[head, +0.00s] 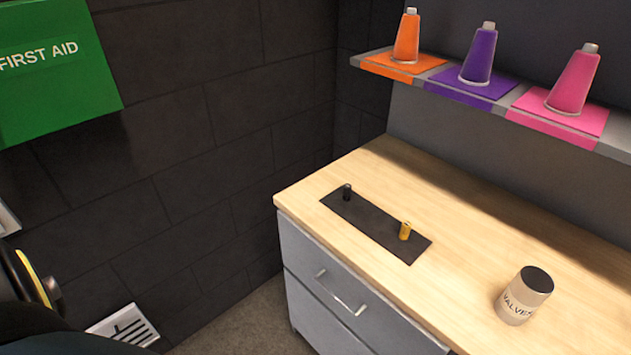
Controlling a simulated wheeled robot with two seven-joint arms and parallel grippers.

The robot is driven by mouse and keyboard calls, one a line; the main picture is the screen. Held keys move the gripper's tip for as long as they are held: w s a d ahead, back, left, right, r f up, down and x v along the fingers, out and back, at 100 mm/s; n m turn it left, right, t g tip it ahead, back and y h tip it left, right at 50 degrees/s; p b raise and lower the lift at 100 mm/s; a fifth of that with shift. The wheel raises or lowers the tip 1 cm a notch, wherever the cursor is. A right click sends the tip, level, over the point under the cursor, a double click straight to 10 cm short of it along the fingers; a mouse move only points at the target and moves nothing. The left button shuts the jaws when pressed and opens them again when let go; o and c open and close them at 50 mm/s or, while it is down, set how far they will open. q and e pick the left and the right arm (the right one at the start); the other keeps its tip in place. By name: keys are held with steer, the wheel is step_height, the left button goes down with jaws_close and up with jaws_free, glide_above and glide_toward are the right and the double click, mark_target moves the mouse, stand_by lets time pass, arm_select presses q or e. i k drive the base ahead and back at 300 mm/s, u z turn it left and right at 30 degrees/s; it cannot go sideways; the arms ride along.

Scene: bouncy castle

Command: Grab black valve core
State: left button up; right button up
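The black valve core (347,192) is a small dark cylinder standing upright near the far left end of a black mat (375,226) on the wooden counter. A yellow valve core (405,231) stands near the other end of the same mat. Neither of my grippers shows in the head view. A dark part with a yellow stripe at the lower left edge may belong to my arm; I cannot tell. Nothing touches the black valve core.
A pale can labelled VALVES (524,296) with a dark top stands at the counter's right. A shelf (483,93) above holds orange, purple and pink cones. A green first aid box (52,65) hangs on the left wall. The wooden counter (440,200) is clear behind the mat.

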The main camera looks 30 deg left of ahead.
mark_target(346, 191)
steer(key=u, duration=0.8)
steer(key=k, duration=1.05)
steer(key=u, duration=0.95)
steer(key=i, duration=1.2)
steer(key=z, duration=0.6)
steer(key=i, duration=0.65)
steer(key=z, duration=0.5)
